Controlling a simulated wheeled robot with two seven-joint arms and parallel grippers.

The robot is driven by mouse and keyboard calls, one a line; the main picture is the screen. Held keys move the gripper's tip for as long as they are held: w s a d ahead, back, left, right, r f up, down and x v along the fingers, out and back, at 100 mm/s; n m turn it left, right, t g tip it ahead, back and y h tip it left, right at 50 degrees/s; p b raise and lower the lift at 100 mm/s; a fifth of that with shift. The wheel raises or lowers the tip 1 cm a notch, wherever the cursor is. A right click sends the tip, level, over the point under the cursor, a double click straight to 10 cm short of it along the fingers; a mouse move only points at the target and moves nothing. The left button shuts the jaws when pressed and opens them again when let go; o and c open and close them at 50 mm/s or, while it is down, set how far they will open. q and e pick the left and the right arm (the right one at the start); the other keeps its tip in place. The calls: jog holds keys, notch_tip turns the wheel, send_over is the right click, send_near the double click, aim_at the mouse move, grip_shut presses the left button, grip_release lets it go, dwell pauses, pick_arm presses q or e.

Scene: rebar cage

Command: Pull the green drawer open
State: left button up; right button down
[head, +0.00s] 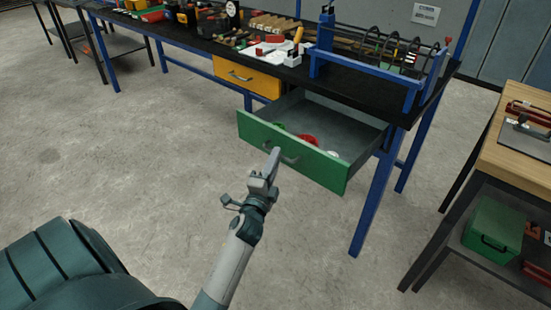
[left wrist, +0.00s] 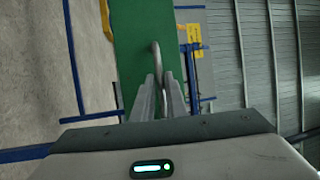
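The green drawer (head: 290,150) stands pulled well out from under the black-topped workbench, and its inside shows. Its metal handle (head: 288,157) is on the front panel. My left gripper (head: 272,160) is at the handle's left part. In the left wrist view the green front panel (left wrist: 136,50) is straight ahead. The curved handle (left wrist: 155,52) runs down between the two fingers of my left gripper (left wrist: 160,92), which are closed in on it. My right gripper is not in view.
Red and white items (head: 308,140) lie in the drawer. A yellow drawer (head: 247,76) beside it is shut. The bench (head: 345,88) carries tools and a rebar cage (head: 385,50). A wooden-topped table (head: 510,150) stands at the right. The floor in front is clear.

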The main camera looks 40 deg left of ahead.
pick_arm(q)
jog(key=shift+o, duration=1.2)
